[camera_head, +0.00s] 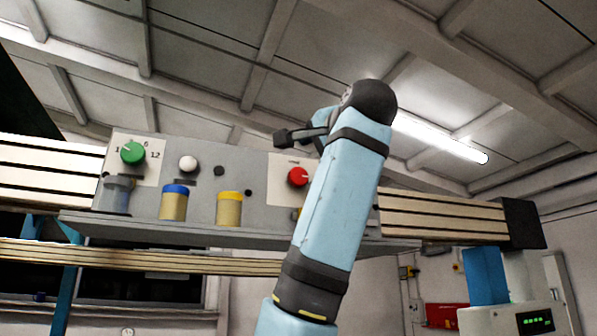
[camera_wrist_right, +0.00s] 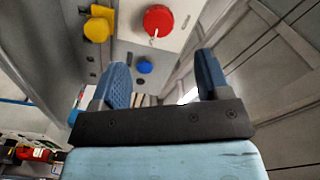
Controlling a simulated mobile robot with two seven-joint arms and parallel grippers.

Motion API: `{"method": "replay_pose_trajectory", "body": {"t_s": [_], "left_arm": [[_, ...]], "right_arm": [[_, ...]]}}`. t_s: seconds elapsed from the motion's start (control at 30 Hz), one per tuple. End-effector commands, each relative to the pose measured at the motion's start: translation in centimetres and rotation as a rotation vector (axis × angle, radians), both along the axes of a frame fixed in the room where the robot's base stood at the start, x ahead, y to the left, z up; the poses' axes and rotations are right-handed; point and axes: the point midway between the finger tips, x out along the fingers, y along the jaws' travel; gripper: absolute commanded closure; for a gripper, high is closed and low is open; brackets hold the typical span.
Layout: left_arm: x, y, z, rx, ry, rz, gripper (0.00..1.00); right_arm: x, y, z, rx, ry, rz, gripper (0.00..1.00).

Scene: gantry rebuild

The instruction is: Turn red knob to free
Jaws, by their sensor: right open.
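The red knob (camera_head: 298,177) sits on a white plate on the grey panel, just left of my right forearm, which covers part of the panel. A white pointer mark shows on it; the plate's lettering is too small to read. In the right wrist view the red knob (camera_wrist_right: 158,19) is at the top, beyond the fingertips and apart from them. My right gripper (camera_head: 297,137) is above the knob in the head view. Its two blue fingers (camera_wrist_right: 163,73) are spread with nothing held between them. My left gripper is in neither view.
The panel also carries a green knob (camera_head: 132,152), a white button (camera_head: 188,163), and blue-capped (camera_head: 174,202) and yellow-capped (camera_head: 229,208) cylinders. A ledge (camera_head: 180,231) runs below. A yellow part (camera_wrist_right: 97,26) is beside the red knob in the wrist view.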

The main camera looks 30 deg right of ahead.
Motion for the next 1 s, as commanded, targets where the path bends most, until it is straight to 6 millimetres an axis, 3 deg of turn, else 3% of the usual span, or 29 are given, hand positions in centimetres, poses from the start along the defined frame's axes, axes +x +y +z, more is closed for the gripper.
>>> {"method": "replay_pose_trajectory", "body": {"t_s": [0.2, 0.43, 0.6, 0.9, 1.0], "left_arm": [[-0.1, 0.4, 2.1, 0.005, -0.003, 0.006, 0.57], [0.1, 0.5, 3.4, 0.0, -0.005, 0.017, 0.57], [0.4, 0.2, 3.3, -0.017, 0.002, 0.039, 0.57], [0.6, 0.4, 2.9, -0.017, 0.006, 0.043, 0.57], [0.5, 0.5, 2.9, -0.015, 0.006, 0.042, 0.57]], "right_arm": [[4.8, -1.2, 0.3, 0.0, 0.007, -0.001, 0.3], [8.3, -2.0, 0.2, 0.0, 0.003, 0.0, 0.3], [9.5, -2.3, 0.1, -0.001, 0.002, 0.0, 0.3], [9.6, -2.3, 0.0, -0.001, 0.001, 0.0, 0.3], [9.6, -2.3, 0.0, -0.001, 0.001, 0.0, 0.53]]}}
